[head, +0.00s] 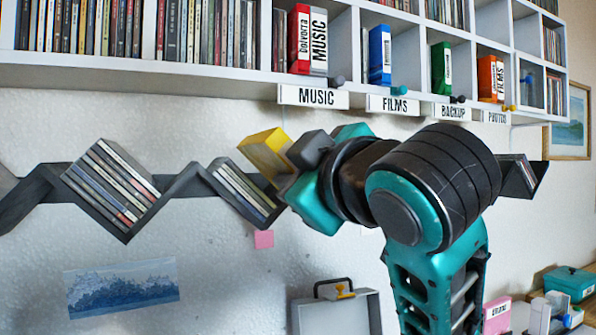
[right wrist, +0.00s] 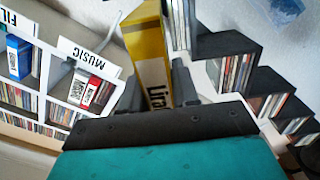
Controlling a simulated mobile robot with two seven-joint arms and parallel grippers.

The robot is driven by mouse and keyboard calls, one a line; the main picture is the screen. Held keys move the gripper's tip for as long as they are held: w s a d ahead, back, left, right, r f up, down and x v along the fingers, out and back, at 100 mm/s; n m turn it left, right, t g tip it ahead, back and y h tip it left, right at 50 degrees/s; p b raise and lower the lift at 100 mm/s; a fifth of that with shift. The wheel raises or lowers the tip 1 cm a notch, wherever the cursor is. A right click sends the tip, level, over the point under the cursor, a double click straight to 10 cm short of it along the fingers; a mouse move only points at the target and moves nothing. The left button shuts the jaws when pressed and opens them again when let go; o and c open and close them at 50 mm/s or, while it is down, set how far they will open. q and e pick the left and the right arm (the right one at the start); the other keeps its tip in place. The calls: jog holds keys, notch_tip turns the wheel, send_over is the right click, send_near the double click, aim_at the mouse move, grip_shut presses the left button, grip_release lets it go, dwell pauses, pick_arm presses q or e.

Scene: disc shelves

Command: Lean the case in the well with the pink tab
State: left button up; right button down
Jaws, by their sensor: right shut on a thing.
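A yellow case (head: 264,150) is held in my right gripper (head: 300,155), tilted, above the zigzag shelf. In the right wrist view the yellow case (right wrist: 147,45) stands between the fingers (right wrist: 158,88), its white label partly hidden. A pink tab (head: 264,239) is on the wall just below a V-shaped well (head: 262,216). Several slim cases (head: 240,188) lean in that well, along its left side. The case is above the well's right part; the arm hides the well's right slope. My left gripper is not in view.
The dark zigzag shelf (head: 190,180) runs along the wall, with another filled well (head: 112,185) to the left. Above hangs a white shelf (head: 225,75) with labelled compartments and small knobs. An open grey case (head: 337,312) stands below.

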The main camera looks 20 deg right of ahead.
aim_at(265, 174)
jog(key=shift+w, duration=2.05)
jog(key=shift+w+a+f, duration=0.1)
jog(key=shift+w+f, duration=0.1)
jog(key=shift+w, duration=2.3)
jog(key=shift+w+a+f, duration=0.1)
jog(key=shift+w+f, duration=0.05)
jog(key=shift+w, duration=2.3)
jog(key=c, duration=0.8)
grip_release()
jog(key=shift+o, duration=0.2)
jog(key=s+b, duration=0.1)
jog(key=s, duration=1.2)
jog(key=shift+d+b, duration=0.2)
jog(key=shift+b, duration=0.1)
